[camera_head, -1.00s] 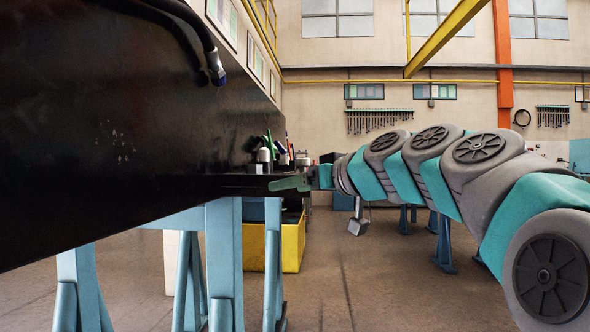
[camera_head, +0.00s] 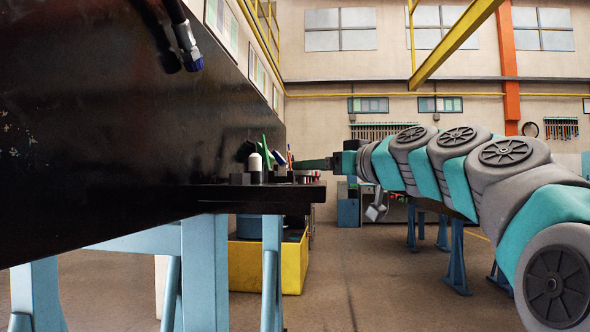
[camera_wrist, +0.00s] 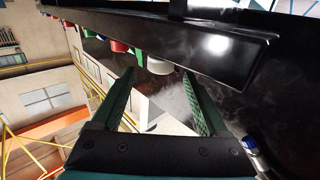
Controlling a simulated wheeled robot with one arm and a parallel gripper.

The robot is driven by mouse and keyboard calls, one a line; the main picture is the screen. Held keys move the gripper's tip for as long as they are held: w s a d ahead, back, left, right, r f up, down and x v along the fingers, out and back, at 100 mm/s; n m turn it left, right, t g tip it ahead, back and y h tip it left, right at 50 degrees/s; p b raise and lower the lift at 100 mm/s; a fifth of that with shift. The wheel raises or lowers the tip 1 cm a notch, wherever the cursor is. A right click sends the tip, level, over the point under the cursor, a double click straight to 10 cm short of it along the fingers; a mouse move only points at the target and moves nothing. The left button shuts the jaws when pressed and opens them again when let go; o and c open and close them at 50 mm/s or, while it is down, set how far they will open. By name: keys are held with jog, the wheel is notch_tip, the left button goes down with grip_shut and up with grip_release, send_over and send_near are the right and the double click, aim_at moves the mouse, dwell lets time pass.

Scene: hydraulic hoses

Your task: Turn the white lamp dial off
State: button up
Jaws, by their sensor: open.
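A small white rounded piece (camera_head: 255,163) stands on a dark ledge at the end of the black panel in the head view. A white cylindrical piece (camera_wrist: 159,66) also shows in the wrist view, just beyond and between my fingertips. I cannot tell for sure that either is the lamp dial, and no markings or lamp are readable. My gripper (camera_head: 306,164) reaches in from the right, just right of the items on the ledge. In the wrist view my gripper's green fingers (camera_wrist: 159,82) are spread apart with nothing between them.
The black panel (camera_head: 110,120) fills the left. Black hoses with a blue-ringed end (camera_head: 188,50) hang from it; that end also shows in the wrist view (camera_wrist: 250,143). Green and red items (camera_wrist: 118,46) line up beside the white one. A yellow bin (camera_head: 293,262) stands below.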

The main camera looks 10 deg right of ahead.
jog(key=shift+x, duration=3.9)
grip_shut()
